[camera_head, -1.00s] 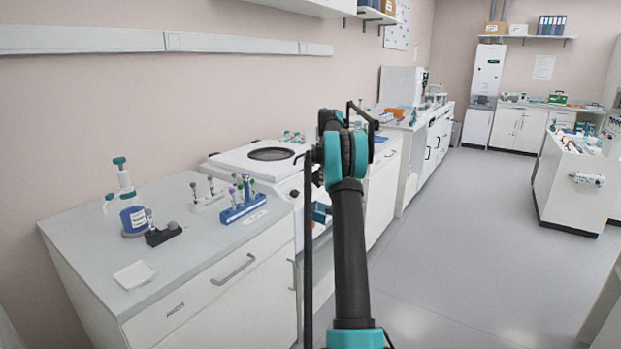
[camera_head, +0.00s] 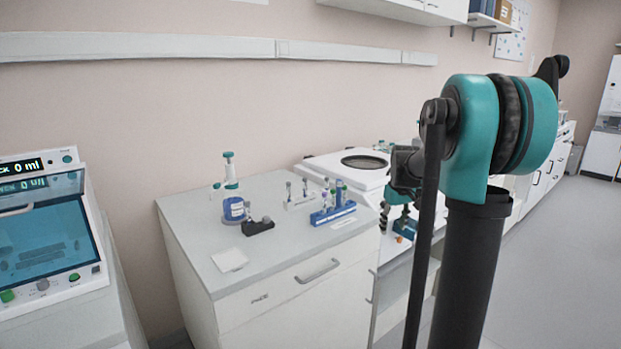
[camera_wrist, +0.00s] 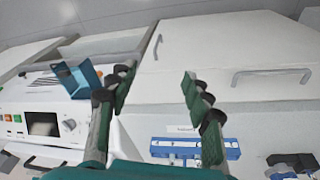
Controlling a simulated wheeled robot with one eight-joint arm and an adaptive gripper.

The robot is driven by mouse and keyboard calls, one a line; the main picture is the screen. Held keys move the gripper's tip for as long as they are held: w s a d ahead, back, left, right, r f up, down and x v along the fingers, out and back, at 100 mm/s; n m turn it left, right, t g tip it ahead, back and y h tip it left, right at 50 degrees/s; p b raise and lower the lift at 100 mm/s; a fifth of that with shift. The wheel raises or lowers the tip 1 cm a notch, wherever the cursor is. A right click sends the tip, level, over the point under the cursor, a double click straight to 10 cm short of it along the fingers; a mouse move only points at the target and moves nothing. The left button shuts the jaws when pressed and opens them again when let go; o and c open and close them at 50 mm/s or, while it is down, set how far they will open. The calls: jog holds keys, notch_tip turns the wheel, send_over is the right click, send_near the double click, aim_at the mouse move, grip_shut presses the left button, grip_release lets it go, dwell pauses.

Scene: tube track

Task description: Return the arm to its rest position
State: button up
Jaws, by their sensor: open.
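My arm (camera_head: 475,240) stands upright on the right of the head view, with a teal joint at its top. My gripper (camera_wrist: 157,82) is open in the wrist view, with its two dark green fingers apart and nothing between them. Behind the fingers are a white cabinet front (camera_wrist: 235,48) and a blue tube rack (camera_wrist: 200,149). In the head view the wrist end is partly hidden behind an arm link, near the counter's right side.
The counter (camera_head: 280,260) carries the blue rack (camera_head: 333,214), a blue-labelled bottle (camera_head: 233,209), a black holder (camera_head: 257,227) and a white pad (camera_head: 229,260). A white machine (camera_head: 335,168) stands beyond. A screened device (camera_head: 50,240) is at far left. Open floor (camera_head: 570,230) lies at right.

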jog(key=s+a+f+m, duration=0.1)
jog(key=s+f, duration=0.3)
jog(key=s, duration=0.5)
jog(key=s+a+f+m+t, duration=0.1)
jog(key=s+a+f, duration=0.3)
jog(key=s, duration=0.6)
jog(key=s+a+f+m, duration=0.1)
jog(key=s+a+f, duration=0.2)
jog(key=s, duration=0.7)
notch_tip(320, 180, down, 3)
jog(key=shift+r+t, duration=0.2)
jog(key=shift+t, duration=0.2)
